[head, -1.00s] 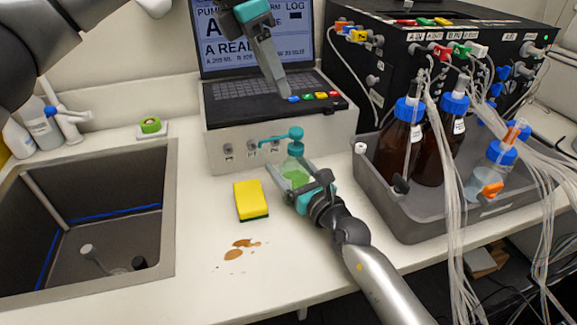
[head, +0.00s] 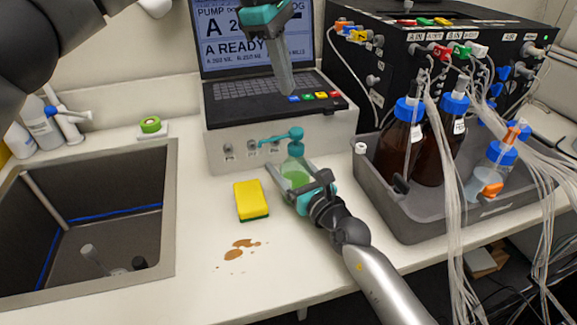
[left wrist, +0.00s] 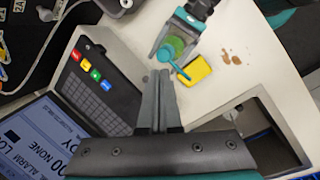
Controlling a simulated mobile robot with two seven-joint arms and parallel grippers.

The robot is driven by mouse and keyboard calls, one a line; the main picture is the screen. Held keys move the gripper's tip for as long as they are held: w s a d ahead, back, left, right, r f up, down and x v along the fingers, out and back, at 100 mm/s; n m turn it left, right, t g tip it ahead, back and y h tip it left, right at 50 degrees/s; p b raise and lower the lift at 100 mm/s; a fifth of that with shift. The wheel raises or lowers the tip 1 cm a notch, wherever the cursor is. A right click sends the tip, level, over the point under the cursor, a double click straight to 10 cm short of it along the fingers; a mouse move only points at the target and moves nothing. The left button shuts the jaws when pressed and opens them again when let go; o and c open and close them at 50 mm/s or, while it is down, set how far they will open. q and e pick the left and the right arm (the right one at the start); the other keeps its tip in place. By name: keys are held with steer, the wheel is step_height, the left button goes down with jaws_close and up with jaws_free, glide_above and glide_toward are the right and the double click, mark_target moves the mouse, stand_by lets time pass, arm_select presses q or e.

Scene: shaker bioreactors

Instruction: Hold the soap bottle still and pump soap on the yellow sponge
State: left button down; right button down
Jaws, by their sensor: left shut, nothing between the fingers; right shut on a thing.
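The soap bottle (head: 295,174) is clear with green soap and a teal pump head (head: 296,134). It stands upright on the counter, its spout pointing left. My right gripper (head: 289,180) is shut around the bottle's body from the front right. The yellow sponge (head: 251,199) lies flat on the counter left of the bottle, with a green underside. My left gripper (head: 287,92) is shut and empty, raised above and behind the pump head, in front of the laptop. In the left wrist view its closed fingers (left wrist: 162,76) point toward the pump head (left wrist: 172,49) and the sponge (left wrist: 196,71).
A brown spill (head: 243,248) lies in front of the sponge. A sink (head: 85,220) is at left. A grey tray (head: 420,222) with brown bottles stands at right. The laptop (head: 262,85) sits behind on a white box with buttons along its front edge.

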mark_target(296, 130)
arm_select(q)
steer(key=shift+w+d+f+m+t+y, duration=0.1)
steer(key=shift+w+d+f+m+y, duration=0.2)
steer(key=shift+f+m, duration=1.55)
steer(key=shift+w+d+f+m+t+y, duration=0.1)
steer(key=shift+d+f+m+y, duration=0.25)
steer(key=shift+m, duration=3.15)
steer(key=shift+w+d+f+m+t+y, duration=0.25)
steer(key=shift+f+m, duration=0.75)
steer(key=shift+m, duration=1.65)
steer(key=shift+s+f+g, duration=0.15)
steer(key=shift+g, duration=0.1)
arm_select(e)
steer(key=shift+f, duration=0.1)
arm_select(q)
steer(key=shift+f, duration=1.2)
steer(key=shift+r, duration=3.1)
